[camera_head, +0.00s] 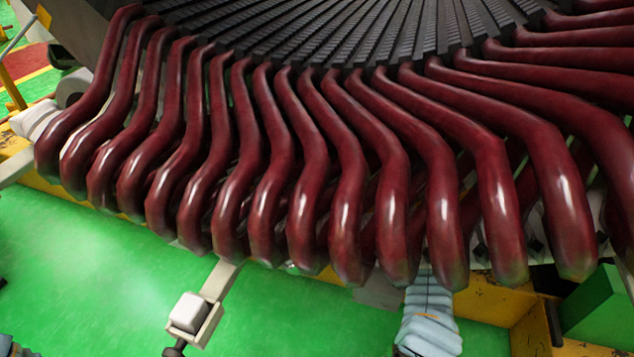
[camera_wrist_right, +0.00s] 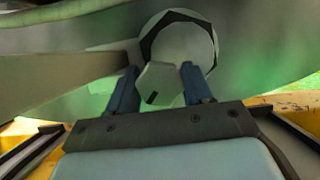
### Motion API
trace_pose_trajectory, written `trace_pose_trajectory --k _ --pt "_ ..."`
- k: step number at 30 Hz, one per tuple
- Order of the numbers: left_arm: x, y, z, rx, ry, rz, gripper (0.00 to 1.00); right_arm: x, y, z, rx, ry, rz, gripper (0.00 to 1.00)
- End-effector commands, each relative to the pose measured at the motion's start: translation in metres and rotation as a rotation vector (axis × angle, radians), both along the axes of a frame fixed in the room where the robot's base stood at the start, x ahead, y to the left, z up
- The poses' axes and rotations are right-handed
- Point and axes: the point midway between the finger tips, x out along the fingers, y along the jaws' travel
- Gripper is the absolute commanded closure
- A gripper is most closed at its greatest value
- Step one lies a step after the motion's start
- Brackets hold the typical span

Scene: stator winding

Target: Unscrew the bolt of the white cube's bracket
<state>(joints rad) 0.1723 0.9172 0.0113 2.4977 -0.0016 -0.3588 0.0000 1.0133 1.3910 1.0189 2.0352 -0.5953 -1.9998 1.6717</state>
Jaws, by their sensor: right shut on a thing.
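The white cube (camera_head: 189,313) sits in a pale bracket (camera_head: 212,320) at the lower left of the head view. The bracket's flat arm runs up under the red coils, and a dark knob (camera_head: 175,348) shows at its lower end. In the right wrist view, the two blue fingers of my right gripper (camera_wrist_right: 160,86) are shut on a pale hexagonal bolt head (camera_wrist_right: 160,80). A round washer-like disc (camera_wrist_right: 185,45) with a dark hexagonal outline lies just behind it. The head view hides this grip behind the coils.
Thick red coils (camera_head: 265,190) curve down across the head view from the dark slotted core (camera_head: 300,30). A yellow frame (camera_head: 490,300) and a green block (camera_head: 598,305) stand at the lower right. The green floor (camera_head: 70,280) is open at lower left.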

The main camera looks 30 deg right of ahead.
Motion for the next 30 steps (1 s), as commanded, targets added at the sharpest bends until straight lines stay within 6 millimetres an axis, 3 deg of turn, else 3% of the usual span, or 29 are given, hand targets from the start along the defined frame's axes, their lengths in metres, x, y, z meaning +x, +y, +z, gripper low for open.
trace_pose_trajectory --k 18,30 --pt "-0.001 0.0 0.019 -0.001 0.003 -0.002 0.27 0.0 0.001 0.001 -0.268 0.316 0.002 0.81" --pt "-0.001 -0.001 0.027 -0.002 0.006 -0.003 0.27 0.0 0.001 0.0 -0.368 0.433 0.003 0.81"
